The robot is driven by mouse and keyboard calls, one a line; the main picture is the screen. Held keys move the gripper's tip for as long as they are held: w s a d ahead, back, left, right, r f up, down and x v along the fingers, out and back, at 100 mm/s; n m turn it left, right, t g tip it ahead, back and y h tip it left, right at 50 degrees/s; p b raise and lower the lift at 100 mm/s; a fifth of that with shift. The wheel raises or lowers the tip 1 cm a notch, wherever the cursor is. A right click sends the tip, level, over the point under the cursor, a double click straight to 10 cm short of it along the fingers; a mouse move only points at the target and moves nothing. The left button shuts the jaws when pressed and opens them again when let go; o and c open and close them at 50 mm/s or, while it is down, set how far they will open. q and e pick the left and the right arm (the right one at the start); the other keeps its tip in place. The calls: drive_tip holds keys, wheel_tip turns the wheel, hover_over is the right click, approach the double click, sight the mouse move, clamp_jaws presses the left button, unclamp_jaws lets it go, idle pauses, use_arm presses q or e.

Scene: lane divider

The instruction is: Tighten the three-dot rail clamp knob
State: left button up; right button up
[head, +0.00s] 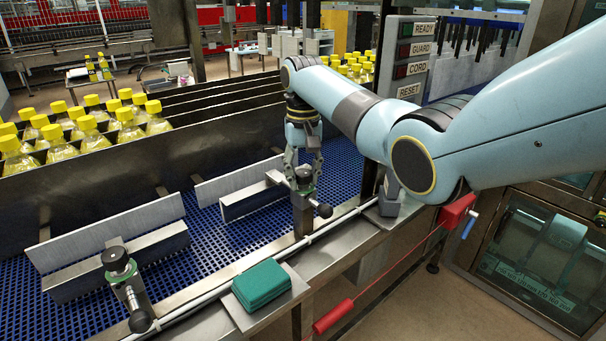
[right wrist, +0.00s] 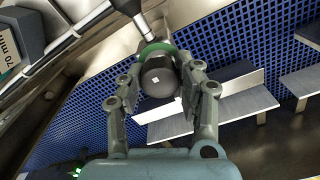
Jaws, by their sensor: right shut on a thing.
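My right gripper (head: 303,168) reaches down onto the rail clamp (head: 301,210) at the right end of the belt's near edge. Its fingers are shut on the dark clamp knob (head: 303,175). In the right wrist view the round black knob (right wrist: 157,76) sits between the two fingers, with a green ring (right wrist: 155,50) beside it and a small pale mark on its end. I cannot make out three dots. A second clamp with a black knob (head: 116,257) stands at the front left, and nothing holds it. My left gripper is not in view.
Grey guide rails (head: 110,235) lie over the blue belt (head: 215,255). Yellow-capped bottles (head: 90,125) stand in lanes behind a dark wall. A red pull cord (head: 333,316) runs along the front.

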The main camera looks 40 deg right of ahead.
sight(303, 171)
drive_tip(key=shift+w+r, duration=0.15)
drive_tip(key=shift+r, duration=0.05)
drive_tip(key=o, duration=1.2)
drive_tip(key=shift+f, duration=0.1)
wheel_tip(303, 171, up, 12)
